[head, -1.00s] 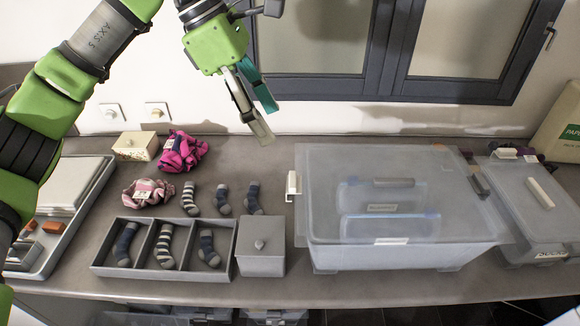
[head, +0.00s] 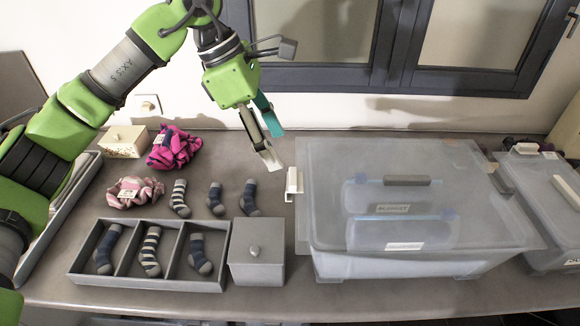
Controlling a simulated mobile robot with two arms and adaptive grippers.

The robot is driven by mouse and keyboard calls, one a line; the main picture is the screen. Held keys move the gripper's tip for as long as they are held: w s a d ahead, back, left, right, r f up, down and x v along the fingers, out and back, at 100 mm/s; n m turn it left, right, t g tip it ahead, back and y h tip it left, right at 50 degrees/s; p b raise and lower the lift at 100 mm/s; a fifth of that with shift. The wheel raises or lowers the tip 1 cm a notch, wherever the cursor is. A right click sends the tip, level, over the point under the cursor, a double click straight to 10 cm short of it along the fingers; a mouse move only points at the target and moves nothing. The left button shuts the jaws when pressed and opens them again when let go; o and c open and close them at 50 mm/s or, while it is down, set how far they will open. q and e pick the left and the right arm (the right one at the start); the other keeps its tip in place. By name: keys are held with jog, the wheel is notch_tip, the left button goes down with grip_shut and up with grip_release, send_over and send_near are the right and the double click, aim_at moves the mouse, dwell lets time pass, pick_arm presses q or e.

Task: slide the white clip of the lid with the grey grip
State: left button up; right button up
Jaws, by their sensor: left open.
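The lid with the grey grip (head: 407,180) is a translucent lid (head: 340,160) on a large clear box. Its white clip (head: 294,184) stands at the lid's left edge. My left gripper (head: 273,146) is open and empty, with one pale finger and one teal finger. It hangs in the air just up and left of the white clip in the head view, and I see no clear contact. My right gripper is not in view.
A grey lidded box (head: 257,262) and a divided tray of socks (head: 148,280) stand left of the clear box. Loose socks lie behind the tray. A second clear box with a cream grip (head: 566,191) stands at the right. The window wall is behind.

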aim_at(293, 176)
pick_arm(q)
jog(key=p+x, duration=0.2)
jog(key=x, duration=0.6)
jog(key=shift+w+d+f, duration=0.1)
jog(key=shift+w+f, duration=0.05)
jog(key=shift+f, duration=0.1)
